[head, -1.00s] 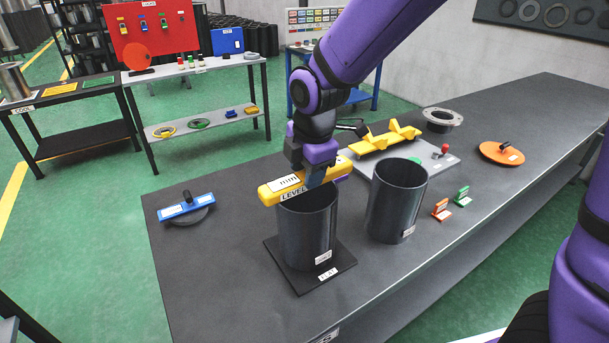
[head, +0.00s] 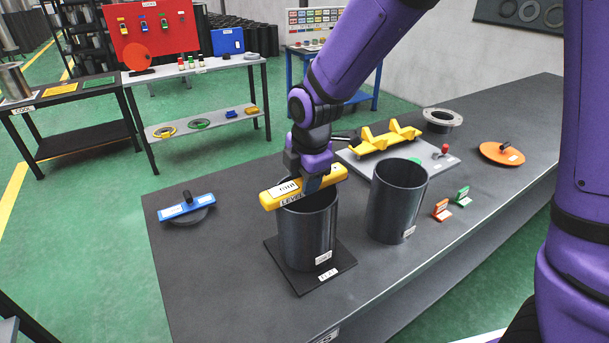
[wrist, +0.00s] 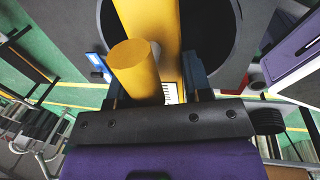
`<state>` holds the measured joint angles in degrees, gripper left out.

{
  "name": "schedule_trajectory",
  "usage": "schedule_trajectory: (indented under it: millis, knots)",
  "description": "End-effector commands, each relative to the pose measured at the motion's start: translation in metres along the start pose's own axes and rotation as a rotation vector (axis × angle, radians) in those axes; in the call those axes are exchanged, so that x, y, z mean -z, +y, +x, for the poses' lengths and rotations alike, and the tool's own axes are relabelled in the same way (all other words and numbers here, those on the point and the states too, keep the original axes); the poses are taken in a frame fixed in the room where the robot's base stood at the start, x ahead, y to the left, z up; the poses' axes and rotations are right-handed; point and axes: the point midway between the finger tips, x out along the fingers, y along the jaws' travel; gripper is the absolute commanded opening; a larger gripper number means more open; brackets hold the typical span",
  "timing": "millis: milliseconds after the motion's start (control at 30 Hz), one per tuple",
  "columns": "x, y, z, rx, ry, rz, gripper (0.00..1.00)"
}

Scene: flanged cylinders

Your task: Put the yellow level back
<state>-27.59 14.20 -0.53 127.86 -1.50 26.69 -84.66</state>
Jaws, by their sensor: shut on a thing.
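The yellow level (head: 297,187) is a bar with a "LEVEL" label on its side. It lies across the open top of the dark cylinder on the square plate (head: 308,235); whether it touches the rim I cannot tell. My gripper (head: 313,180) is shut on the level from above, near its right part. In the wrist view the level (wrist: 170,45) runs between the fingers, with a round yellow knob (wrist: 135,62) standing up and the cylinder's dark opening beyond. The level's underside is hidden.
A second dark cylinder (head: 397,200) stands to the right. A yellow cradle (head: 386,138) sits on a grey panel behind it. A blue level-like bar (head: 187,207) lies on the left. Small red (head: 441,210) and green (head: 462,196) tags and an orange disc (head: 502,153) are on the right.

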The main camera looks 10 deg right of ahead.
Motion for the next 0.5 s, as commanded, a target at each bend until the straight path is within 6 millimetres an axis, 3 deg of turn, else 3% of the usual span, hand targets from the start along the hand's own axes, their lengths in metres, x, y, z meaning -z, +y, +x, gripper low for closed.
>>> schedule_trajectory:
  millis: [33,100,133,500]
  knots:
    - [-0.0001,-0.0001,0.0003,0.0,0.0,0.0,0.52]
    - [-0.0001,-0.0001,0.0002,0.0,0.0,0.0,0.69]
    - [-0.0001,-0.0001,0.0001,0.0,0.0,0.0,0.71]
    - [-0.0001,-0.0003,0.0003,0.001,0.0,0.0,0.71]
